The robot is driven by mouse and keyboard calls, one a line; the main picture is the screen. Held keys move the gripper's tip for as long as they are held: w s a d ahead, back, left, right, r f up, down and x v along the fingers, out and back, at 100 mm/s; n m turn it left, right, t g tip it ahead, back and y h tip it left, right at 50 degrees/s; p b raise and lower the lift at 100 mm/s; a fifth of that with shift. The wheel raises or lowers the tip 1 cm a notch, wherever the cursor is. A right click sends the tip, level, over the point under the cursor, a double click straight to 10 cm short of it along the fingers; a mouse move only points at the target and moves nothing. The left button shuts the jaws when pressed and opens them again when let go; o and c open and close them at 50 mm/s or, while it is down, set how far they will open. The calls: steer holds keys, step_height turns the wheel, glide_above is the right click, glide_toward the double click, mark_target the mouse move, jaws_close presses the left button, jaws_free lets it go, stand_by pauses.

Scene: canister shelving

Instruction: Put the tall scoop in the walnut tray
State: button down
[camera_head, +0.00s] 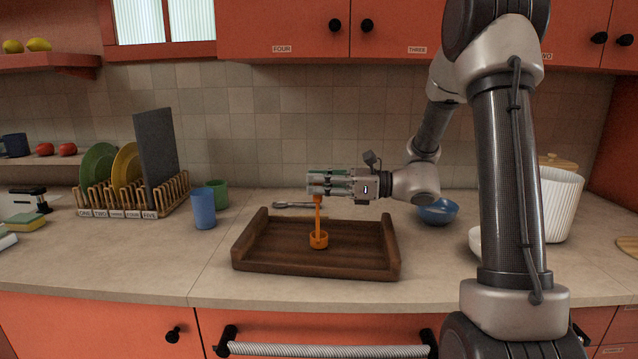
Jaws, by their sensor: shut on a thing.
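The tall scoop (318,239) is orange, with a small round cup at the bottom and a long upright handle. My gripper (318,182) is shut on the top of its handle, reaching in from the right. The scoop hangs upright over the walnut tray (316,268), a dark brown wooden tray with raised sides on the counter. The cup appears within the tray's outline; I cannot tell whether it touches the tray floor. The gripper fingers hide the handle's top end.
A blue cup (202,208) and a green cup (217,194) stand left of the tray, near a wooden plate rack (132,196). A metal utensil (292,205) lies behind the tray. A blue bowl (438,212) and a white ribbed canister (560,205) are to the right.

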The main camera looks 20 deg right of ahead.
steer(key=shift+f, duration=0.15)
steer(key=c, duration=1.3)
jaws_free()
steer(key=shift+c, duration=0.2)
